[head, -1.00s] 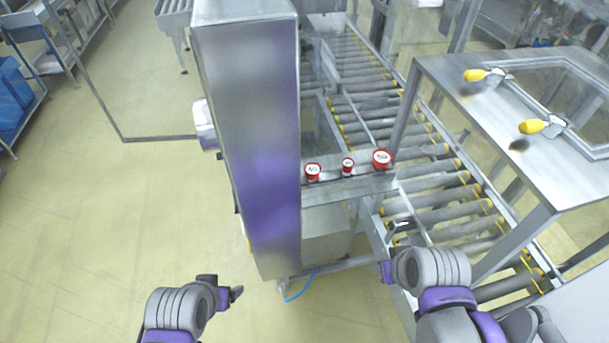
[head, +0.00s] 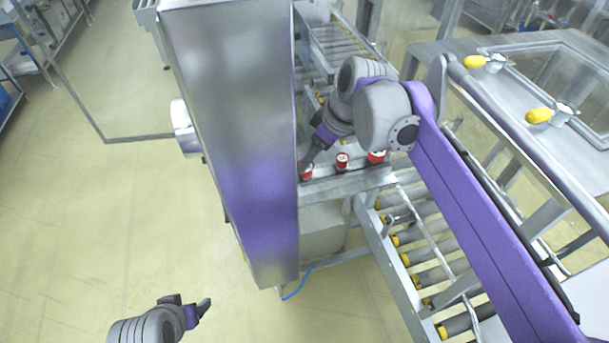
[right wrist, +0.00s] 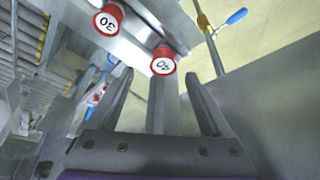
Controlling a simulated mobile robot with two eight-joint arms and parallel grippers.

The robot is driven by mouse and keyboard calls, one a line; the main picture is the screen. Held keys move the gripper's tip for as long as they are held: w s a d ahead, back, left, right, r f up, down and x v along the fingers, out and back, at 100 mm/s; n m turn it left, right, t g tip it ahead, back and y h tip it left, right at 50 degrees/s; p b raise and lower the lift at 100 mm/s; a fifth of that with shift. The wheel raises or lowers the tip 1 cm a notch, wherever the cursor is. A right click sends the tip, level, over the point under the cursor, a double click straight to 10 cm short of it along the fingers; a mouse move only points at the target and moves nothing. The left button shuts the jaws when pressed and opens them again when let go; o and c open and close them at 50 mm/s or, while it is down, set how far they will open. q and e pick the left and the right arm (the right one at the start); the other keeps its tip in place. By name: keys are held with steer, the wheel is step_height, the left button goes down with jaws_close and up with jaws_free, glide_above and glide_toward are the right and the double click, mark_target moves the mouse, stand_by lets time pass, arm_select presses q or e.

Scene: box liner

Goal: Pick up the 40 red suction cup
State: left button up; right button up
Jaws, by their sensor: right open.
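The red suction cup marked 40 (right wrist: 163,62) sits on a metal ledge and faces my right wrist camera. In the head view it appears to be the leftmost red cup (head: 306,174), partly hidden by my right gripper (head: 309,160). In the right wrist view my right gripper (right wrist: 158,75) is open, with the 40 cup near and between its fingertips. I cannot tell whether they touch. A second red cup marked 30 (right wrist: 107,20) is beside it; it is the middle cup (head: 342,161) in the head view. My left gripper (head: 197,306) is low over the floor, away from the cups.
A third red cup (head: 376,157) stands at the ledge's right. A tall metal cabinet (head: 235,140) stands close left of the cups. Roller conveyors (head: 425,240) and a table with yellow-handled clamps (head: 540,116) lie to the right. The floor at left is open.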

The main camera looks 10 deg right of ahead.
mark_target(306, 174)
steer(key=x, duration=0.5)
steer(key=shift+s+a+f, duration=0.1)
steer(key=shift+a+f, duration=0.05)
steer(key=shift+a, duration=0.05)
jaws_close()
